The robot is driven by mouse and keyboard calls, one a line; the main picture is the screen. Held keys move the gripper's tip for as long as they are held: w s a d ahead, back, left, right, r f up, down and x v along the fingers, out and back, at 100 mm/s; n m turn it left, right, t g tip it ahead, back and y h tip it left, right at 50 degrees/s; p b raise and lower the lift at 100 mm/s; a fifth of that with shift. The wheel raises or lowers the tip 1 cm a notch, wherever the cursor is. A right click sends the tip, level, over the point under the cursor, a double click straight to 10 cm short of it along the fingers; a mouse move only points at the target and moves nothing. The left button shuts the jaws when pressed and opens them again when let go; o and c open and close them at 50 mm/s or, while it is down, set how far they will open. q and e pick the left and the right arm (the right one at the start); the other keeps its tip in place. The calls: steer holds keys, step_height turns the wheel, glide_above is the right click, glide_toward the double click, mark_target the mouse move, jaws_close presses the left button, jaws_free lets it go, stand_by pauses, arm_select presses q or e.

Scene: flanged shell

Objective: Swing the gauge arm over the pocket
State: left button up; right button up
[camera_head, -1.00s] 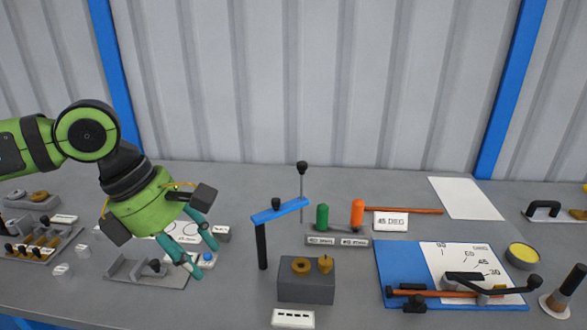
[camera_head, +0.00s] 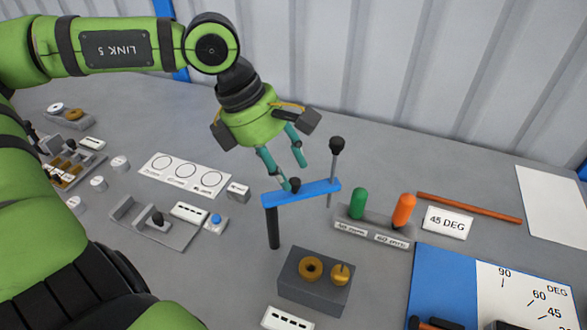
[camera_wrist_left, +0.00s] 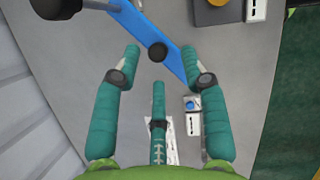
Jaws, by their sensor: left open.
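The gauge arm (camera_head: 301,192) is a blue bar on a dark post (camera_head: 273,228), with a small black knob (camera_head: 295,184) on top and a thin rod with a black ball (camera_head: 337,144) at its right end. The pocket appears to be in the grey block (camera_head: 316,281) below, which carries a brass ring (camera_head: 311,267) and a brass piece with a knob (camera_head: 340,274). My left gripper (camera_head: 294,176) is open just above the bar. In the wrist view the bar (camera_wrist_left: 150,38) and its knob (camera_wrist_left: 157,52) lie ahead, between the open fingers (camera_wrist_left: 165,65). My right gripper is not in view.
Green (camera_head: 358,203) and orange (camera_head: 403,211) handled gauges stand in a holder right of the bar. A 45 DEG sign (camera_head: 447,221) and a blue angle board (camera_head: 440,285) are further right. A slotted fixture (camera_head: 150,225) and circle sheet (camera_head: 186,175) lie left.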

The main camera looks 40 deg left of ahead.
mark_target(293, 180)
arm_select(q)
steer(key=shift+x, duration=1.15)
steer(key=shift+w+f, duration=0.15)
steer(key=shift+f, duration=0.15)
steer(key=shift+d+f, duration=0.1)
jaws_close()
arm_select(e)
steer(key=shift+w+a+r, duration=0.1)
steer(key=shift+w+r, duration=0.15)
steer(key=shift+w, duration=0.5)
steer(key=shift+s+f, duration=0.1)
